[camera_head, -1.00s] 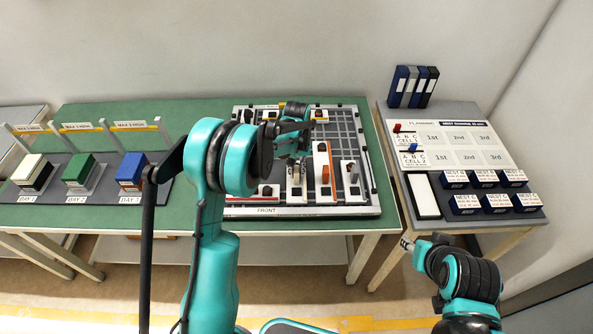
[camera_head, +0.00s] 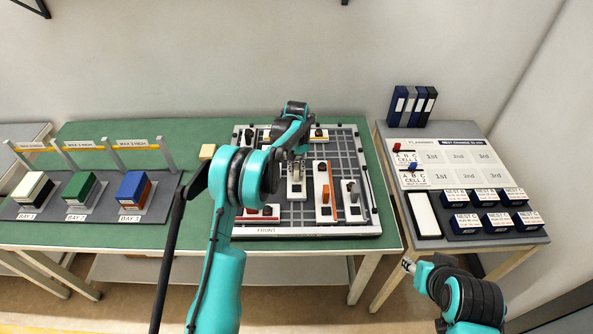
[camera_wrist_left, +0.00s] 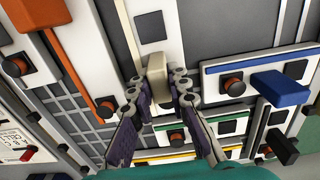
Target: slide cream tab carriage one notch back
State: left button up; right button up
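The white carriage (camera_head: 297,192) with the cream tab sits on the gridded board, left of the taller orange-tab carriage (camera_head: 323,190). Its front end lies farther back than the orange-tab carriage's front end. In the left wrist view the cream tab (camera_wrist_left: 157,68) stands between the two fingers of my left gripper (camera_wrist_left: 160,88). The pads lie close against both its sides, so the gripper looks shut on it. In the head view my left gripper (camera_head: 296,158) is over the carriage and partly hides the tab. My right gripper (camera_head: 408,265) is off the board at lower right; its fingers are too small to judge.
Other carriages crowd the board: a grey-tab one (camera_head: 352,203) at right, a red-tab one (camera_head: 262,211) at front left. Bare grid (camera_head: 343,150) lies at back right.

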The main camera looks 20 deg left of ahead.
pick_arm(q)
jog(key=o, duration=0.4)
jog(key=shift+o, duration=0.2)
jog(key=shift+r, duration=0.1)
notch_tip(320, 180, up, 12)
dwell(0.4)
